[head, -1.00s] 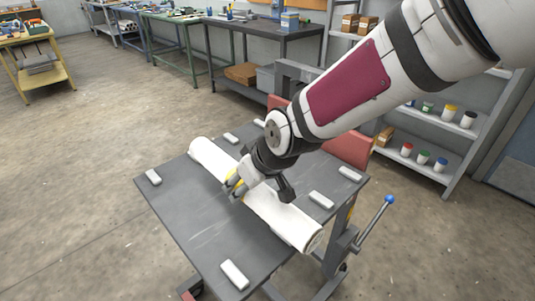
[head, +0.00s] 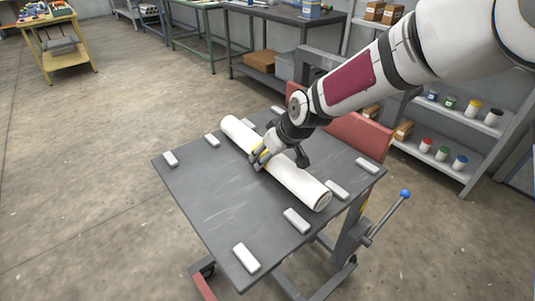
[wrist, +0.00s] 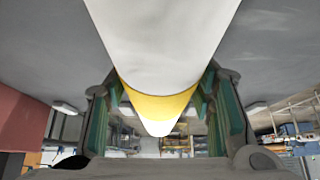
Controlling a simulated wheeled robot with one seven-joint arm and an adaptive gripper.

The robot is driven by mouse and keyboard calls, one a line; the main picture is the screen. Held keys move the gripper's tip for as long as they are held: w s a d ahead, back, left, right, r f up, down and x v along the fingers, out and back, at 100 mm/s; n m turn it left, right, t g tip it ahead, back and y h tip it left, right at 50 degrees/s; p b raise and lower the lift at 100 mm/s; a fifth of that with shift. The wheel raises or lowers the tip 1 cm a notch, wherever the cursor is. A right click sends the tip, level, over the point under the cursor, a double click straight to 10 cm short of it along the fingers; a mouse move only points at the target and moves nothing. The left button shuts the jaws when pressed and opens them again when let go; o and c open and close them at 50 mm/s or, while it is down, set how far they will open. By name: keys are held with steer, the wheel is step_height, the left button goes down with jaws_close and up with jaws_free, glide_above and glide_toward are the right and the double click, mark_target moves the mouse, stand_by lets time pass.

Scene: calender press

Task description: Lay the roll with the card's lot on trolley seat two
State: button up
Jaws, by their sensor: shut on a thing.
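A white roll (head: 293,182) with a yellow band lies lengthwise over the dark grey trolley top (head: 215,195). My gripper (head: 260,158) is shut around the roll near its middle, at the yellow band. In the wrist view the roll (wrist: 163,40) runs between the two fingers, and its yellow band (wrist: 158,106) shows there. White blocks line two opposite sides of the top. The roll is between the second block (head: 297,220) and the third block (head: 337,190) from the near side. I cannot tell whether it touches the top. No lot mark or seat number is readable.
A red panel (head: 357,136) stands behind the trolley. A lever with a blue knob (head: 405,194) rises at its right. Shelves with jars (head: 442,153) are at the right, and workbenches (head: 290,18) are along the back.

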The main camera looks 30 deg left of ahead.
steer(key=o, duration=1.5)
steer(key=shift+d+r, duration=0.1)
steer(key=shift+r, duration=0.25)
steer(key=p+v, duration=0.1)
steer(key=v, duration=1)
steer(key=shift+s+r, duration=0.15)
steer(key=shift+d, duration=0.1)
